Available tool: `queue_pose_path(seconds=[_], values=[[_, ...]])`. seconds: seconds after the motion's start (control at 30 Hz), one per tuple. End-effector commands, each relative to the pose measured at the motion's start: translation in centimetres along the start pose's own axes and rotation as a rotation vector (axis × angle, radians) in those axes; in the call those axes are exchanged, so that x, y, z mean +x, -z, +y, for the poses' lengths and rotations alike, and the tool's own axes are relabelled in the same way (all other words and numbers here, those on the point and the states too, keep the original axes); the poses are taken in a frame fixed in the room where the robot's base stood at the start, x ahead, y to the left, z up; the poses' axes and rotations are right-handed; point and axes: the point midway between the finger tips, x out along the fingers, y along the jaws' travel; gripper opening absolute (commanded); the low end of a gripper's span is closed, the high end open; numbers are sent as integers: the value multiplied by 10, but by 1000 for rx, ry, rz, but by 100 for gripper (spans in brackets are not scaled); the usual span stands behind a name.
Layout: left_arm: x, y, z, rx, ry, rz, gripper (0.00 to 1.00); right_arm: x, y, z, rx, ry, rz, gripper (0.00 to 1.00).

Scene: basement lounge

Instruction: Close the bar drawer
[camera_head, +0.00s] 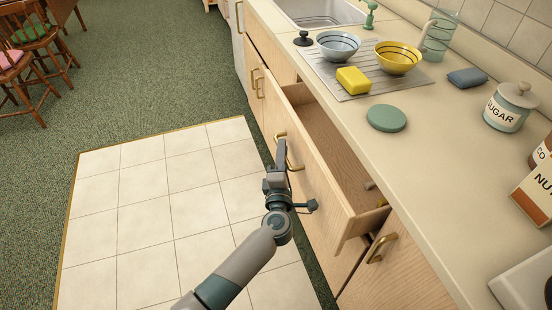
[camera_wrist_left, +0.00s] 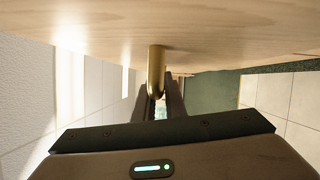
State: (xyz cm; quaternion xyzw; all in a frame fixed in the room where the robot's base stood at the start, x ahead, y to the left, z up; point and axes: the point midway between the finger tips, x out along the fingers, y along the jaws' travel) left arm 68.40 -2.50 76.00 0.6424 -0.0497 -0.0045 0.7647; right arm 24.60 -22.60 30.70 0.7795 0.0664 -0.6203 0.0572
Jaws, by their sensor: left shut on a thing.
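The bar drawer (camera_head: 312,180) is a light wood drawer under the counter, and it stands pulled out, with its inside showing. In the left wrist view the brass handle (camera_wrist_left: 156,75) sits between the two dark fingers, close to the wooden drawer front (camera_wrist_left: 220,35). My right gripper is not in view.
The counter (camera_head: 440,140) above holds a drying mat with a grey bowl (camera_head: 338,45), a yellow bowl (camera_head: 397,57) and a yellow sponge (camera_head: 353,80). A sugar jar (camera_head: 508,108) stands at the right. Tiled floor (camera_head: 160,210) in front of the cabinets is clear. Wooden chairs (camera_head: 30,45) stand far left.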

Motion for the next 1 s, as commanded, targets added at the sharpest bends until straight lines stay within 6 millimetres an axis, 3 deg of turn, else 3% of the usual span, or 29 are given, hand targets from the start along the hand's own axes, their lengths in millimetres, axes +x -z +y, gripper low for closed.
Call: queue_pose_path(seconds=[0.33, 0.8, 0.83, 0.87, 0.9, 1.0], values=[[18, -38, -5, -2, -4, -5, 0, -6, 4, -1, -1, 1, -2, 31], [20, -42, -6, -2, -4, -5, 0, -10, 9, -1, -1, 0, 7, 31], [20, -42, -6, -2, -4, -5, 18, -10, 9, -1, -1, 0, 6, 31], [20, -42, -6, -2, -4, -5, 25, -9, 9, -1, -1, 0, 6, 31], [20, -42, -6, -2, -4, -5, 30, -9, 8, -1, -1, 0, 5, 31], [20, -42, -7, -1, -3, -4, 30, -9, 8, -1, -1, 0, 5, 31]])
